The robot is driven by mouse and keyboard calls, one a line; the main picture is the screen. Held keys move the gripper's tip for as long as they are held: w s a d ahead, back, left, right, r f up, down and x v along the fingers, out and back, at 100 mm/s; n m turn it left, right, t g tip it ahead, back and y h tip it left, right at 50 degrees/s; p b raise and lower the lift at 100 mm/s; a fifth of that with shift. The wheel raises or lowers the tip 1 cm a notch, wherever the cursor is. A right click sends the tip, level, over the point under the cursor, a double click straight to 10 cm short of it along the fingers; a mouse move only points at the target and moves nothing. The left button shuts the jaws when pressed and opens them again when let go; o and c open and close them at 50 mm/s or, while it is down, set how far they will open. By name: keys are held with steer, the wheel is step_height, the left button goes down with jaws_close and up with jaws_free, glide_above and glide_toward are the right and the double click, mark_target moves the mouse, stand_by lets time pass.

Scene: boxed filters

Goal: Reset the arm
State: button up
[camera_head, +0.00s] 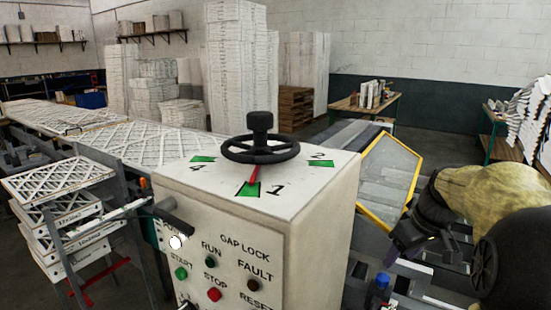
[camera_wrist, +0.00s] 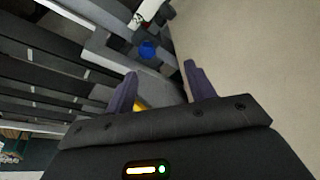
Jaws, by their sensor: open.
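My gripper (camera_wrist: 160,68) shows in the wrist view with its two purple-grey fingers spread apart and nothing between them. In the head view my gripper (camera_head: 392,258) is at the right, low beside the white control cabinet (camera_head: 335,230), partly hidden by its own wrist. My arm enters from the right edge, bent, in black and tan. A plain beige surface (camera_wrist: 260,60) fills the right of the wrist view close to the fingers; I cannot tell the exact gap.
The cabinet carries a black handwheel (camera_head: 260,150) with a red pointer near 1. A yellow-framed panel (camera_head: 390,180) stands behind my gripper. A blue-topped part (camera_head: 380,281) is just below it. Stacked filters (camera_head: 60,185) stand at the left. Open floor lies toward the back right.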

steer(key=s+a+f+m+p, duration=0.2)
steer(key=s+a+f+p, duration=0.1)
steer(key=s+a, duration=0.3)
steer(key=s+a+f+m+h+p, duration=0.1)
steer(key=s+a+f+p, duration=0.3)
steer(key=s+a, duration=0.3)
steer(key=shift+a+f+m+g, duration=0.3)
steer(key=shift+a+f+m, duration=0.15)
steer(key=shift+a, duration=0.1)
